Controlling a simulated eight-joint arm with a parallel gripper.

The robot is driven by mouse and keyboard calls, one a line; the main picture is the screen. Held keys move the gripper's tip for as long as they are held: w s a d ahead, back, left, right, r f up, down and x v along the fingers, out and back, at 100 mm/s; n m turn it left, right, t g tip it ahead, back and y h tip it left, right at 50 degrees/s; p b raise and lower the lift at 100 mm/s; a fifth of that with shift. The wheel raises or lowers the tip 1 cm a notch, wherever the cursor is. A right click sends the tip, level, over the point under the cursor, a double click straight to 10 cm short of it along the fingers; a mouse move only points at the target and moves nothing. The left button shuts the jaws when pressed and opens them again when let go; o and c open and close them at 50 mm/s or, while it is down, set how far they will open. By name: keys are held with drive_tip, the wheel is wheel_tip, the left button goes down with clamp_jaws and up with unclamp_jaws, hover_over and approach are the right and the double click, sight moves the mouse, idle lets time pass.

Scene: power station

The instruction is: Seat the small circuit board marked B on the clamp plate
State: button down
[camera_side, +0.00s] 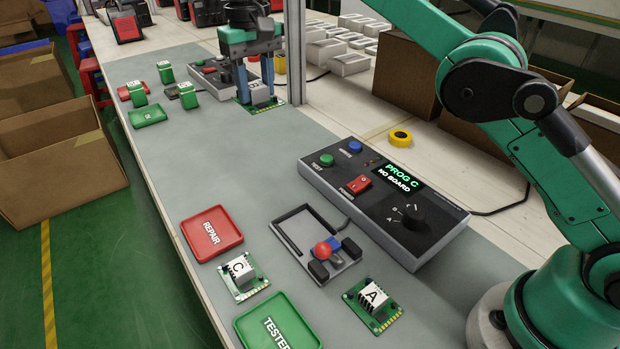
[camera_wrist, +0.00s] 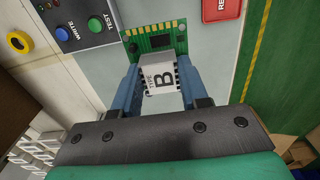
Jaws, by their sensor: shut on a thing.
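My gripper (camera_side: 258,88) is at the far end of the bench in the side view, shut on board B. Board B (camera_wrist: 161,80) shows in the wrist view as a green board with a white block lettered B between the blue fingers. In the side view its green edge (camera_side: 243,108) shows low near the bench; I cannot tell whether it touches. The clamp plate (camera_side: 294,222) lies in the near middle of the bench, a grey frame with a red-knobbed clamp (camera_side: 322,250). No board lies on it.
The tester box (camera_side: 385,200) reads "PROG C, NO BOARD" and stands beside the clamp plate. Board C (camera_side: 241,272), board A (camera_side: 373,301), the red REPAIR tray (camera_side: 211,233) and green TESTED tray (camera_side: 248,322) surround the plate. A grey post (camera_side: 295,50) rises beside my gripper. Mid-bench is clear.

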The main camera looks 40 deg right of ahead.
sight(258, 109)
drive_tip(key=shift+s+r, duration=0.1)
drive_tip(key=shift+r, duration=0.2)
drive_tip(key=shift+a+f, duration=0.3)
drive_tip(key=shift+f, duration=0.15)
drive_tip(key=f, duration=0.1)
drive_tip(key=s+f, duration=0.2)
drive_tip(key=f, duration=0.1)
drive_tip(key=shift+s+a, duration=0.2)
drive_tip(key=shift+a, duration=0.1)
drive_tip(key=shift+s+d+f, duration=0.2)
drive_tip(key=shift+s+f, duration=1.3)
drive_tip(key=shift+f, duration=0.6)
drive_tip(key=shift+s+d+f, duration=0.25)
drive_tip(key=shift+s+f, duration=1.25)
drive_tip(key=shift+f, duration=0.65)
drive_tip(key=shift+s+d+f, duration=0.2)
drive_tip(key=shift+s+f, duration=1.3)
drive_tip(key=shift+f, duration=0.6)
drive_tip(key=shift+f, duration=0.6)
drive_tip(key=shift+c, duration=1.8)
unclamp_jaws()
